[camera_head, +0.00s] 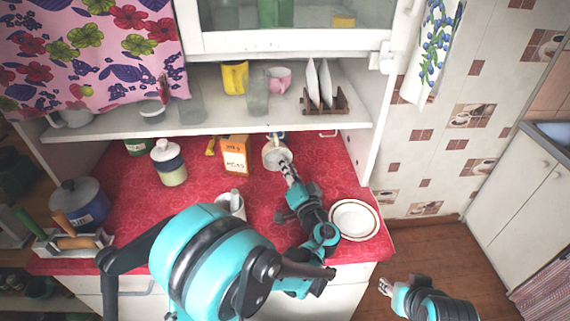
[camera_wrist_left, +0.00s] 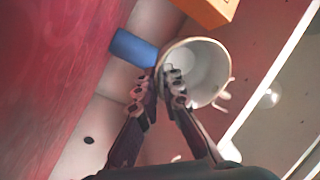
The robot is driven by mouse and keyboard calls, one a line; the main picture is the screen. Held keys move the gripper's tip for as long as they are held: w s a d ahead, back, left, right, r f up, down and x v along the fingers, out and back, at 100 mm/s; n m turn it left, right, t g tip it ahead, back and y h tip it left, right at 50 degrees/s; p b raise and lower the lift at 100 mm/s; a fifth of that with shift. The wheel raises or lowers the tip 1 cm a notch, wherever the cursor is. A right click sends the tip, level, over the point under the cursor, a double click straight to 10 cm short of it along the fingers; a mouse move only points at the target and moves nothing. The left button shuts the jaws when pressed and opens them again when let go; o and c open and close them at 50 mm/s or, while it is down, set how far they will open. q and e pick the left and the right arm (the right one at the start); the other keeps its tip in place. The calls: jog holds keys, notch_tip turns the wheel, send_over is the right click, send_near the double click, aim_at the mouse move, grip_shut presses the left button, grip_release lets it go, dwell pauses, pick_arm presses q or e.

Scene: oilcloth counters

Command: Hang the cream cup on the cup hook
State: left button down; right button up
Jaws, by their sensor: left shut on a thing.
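The cream cup (camera_head: 277,158) is under the shelf's front edge in the head view, tilted with its mouth towards my left gripper (camera_head: 285,168). The left gripper is shut on the cup's rim. In the left wrist view the cup (camera_wrist_left: 207,62) shows its open mouth, with the left gripper's fingertips (camera_wrist_left: 157,88) at its near rim. A small pale handle-like piece shows at the cup's right side there. A pale fitting (camera_head: 328,133) under the shelf, right of the cup, may be the cup hook; I cannot tell. My right gripper (camera_head: 385,287) is low at the right, apart from the counter; its opening is unclear.
An orange box (camera_head: 235,154) stands left of the cup. A lidded jar (camera_head: 169,164), a white bowl (camera_head: 354,220) and a mug (camera_head: 231,203) are on the red counter (camera_head: 125,210). The shelf (camera_head: 225,119) above holds cups, glasses and a plate rack (camera_head: 325,101).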

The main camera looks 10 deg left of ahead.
dwell(0.3)
pick_arm(q)
jog(key=c, duration=1.6)
grip_release()
